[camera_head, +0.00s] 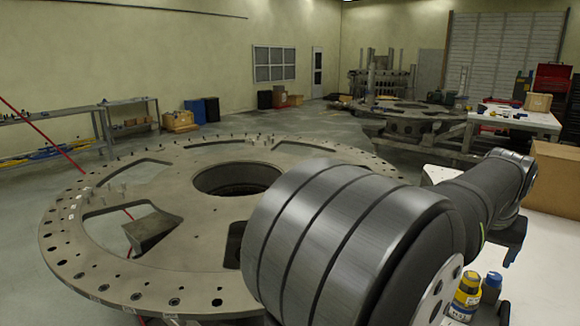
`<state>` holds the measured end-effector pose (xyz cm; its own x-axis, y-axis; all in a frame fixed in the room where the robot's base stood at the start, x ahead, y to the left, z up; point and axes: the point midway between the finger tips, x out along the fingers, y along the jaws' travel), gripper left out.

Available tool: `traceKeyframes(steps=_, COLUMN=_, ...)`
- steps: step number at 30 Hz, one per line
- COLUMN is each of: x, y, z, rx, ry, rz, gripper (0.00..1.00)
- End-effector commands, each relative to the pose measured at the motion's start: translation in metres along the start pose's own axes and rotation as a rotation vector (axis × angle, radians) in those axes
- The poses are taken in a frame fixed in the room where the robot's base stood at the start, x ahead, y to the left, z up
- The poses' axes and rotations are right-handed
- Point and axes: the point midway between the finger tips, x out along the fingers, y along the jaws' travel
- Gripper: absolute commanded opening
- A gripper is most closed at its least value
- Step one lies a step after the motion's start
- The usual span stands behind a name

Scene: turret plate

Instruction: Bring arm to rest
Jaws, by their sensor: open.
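My arm crosses the front right of the head view, its large ribbed grey joint nearest the camera and a dark link running back to the right. I cannot make out my gripper or its fingers; a small dark part hangs below the far joint, too unclear to name. The large round turret plate (110,262) lies flat at the left and middle, with a big central hole, several cut-out openings and bolts along its rim. My arm hides its right front part. I see nothing held.
A white table (542,268) at the right carries a cardboard box (556,176) close to my arm, and yellow and blue bottles (467,290) beside the near joint. Behind are a second round assembly (415,112), a white workbench (510,117) and shelves (75,125). Open floor lies between.

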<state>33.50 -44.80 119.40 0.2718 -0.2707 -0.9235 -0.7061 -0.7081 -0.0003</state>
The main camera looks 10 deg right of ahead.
Motion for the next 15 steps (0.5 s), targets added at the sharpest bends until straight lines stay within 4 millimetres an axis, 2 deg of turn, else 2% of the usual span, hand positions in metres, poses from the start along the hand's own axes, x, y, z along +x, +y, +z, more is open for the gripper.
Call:
traceKeyframes(steps=4, x=-0.032, y=0.0, z=0.0, rx=0.0, ry=0.004, rz=0.001, gripper=0.79)
traceKeyframes(steps=6, x=-0.012, y=0.0, z=0.001, rx=0.0, ry=-0.007, rz=-0.001, gripper=0.79)
traceKeyframes(steps=15, x=0.049, y=0.0, z=0.001, rx=0.0, ry=-0.005, rz=-0.001, gripper=0.79)
